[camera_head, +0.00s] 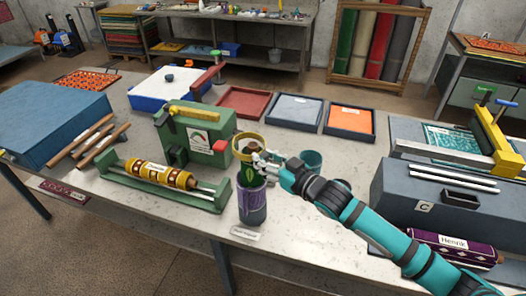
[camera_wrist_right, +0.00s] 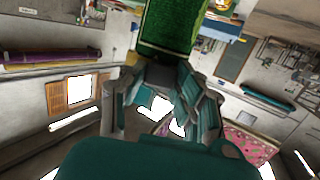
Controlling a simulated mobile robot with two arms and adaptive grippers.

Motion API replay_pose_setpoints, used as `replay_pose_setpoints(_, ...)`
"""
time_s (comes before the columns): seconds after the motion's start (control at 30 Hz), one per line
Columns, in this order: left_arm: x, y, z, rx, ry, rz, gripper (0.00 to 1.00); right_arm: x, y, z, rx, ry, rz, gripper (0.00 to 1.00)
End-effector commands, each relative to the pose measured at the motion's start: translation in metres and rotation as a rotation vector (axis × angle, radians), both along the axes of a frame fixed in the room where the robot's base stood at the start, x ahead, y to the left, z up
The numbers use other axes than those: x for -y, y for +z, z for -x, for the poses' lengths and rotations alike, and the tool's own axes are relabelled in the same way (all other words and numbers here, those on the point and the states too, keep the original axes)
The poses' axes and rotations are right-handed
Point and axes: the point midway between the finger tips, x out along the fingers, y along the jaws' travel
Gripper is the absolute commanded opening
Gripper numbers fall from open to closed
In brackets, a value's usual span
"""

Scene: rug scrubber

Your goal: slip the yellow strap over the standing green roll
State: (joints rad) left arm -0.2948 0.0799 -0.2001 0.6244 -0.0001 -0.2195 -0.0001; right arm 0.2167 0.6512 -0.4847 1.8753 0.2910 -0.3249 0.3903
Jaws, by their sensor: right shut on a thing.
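The yellow strap (camera_head: 236,148) is a ring-like band in the head view, at the fingertips of my right gripper (camera_head: 262,160). The gripper is shut on its right side. A brown round end shows inside the ring. The green roll (camera_head: 247,178) stands upright below, in a purple and grey cup (camera_head: 252,207) near the table's front edge. The strap is at the roll's top; I cannot tell whether it is around the roll or just above it. In the right wrist view the green roll (camera_wrist_right: 172,25) is large, just beyond the fingers. My left gripper is not in view.
A green machine (camera_head: 212,140) and a cradle with a patterned roll (camera_head: 160,175) stand to the left. A teal cup (camera_head: 312,160) is behind my right gripper. A grey toolbox (camera_head: 445,212) is at right. Trays (camera_head: 295,108) lie behind. A label card (camera_head: 245,234) lies in front.

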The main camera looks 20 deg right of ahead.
Motion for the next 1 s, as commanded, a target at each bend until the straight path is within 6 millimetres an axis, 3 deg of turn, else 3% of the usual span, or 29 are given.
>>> replay_pose_setpoints(0.03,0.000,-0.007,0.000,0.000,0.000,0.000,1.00,0.002,-0.036,0.004,-0.062,-0.007,0.024,0.00)
replay_pose_setpoints(0.2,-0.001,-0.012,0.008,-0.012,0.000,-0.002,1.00,0.002,-0.057,0.006,-0.087,-0.007,0.040,0.00)
replay_pose_setpoints(0.43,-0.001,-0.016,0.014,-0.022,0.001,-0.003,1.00,0.002,-0.062,0.006,-0.088,-0.006,0.042,0.00)
replay_pose_setpoints(0.73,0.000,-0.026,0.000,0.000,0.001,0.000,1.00,0.001,-0.068,0.005,-0.079,-0.005,0.040,0.00)
replay_pose_setpoints(1.0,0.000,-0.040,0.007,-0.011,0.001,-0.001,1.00,0.001,-0.079,0.005,-0.076,-0.005,0.040,0.00)
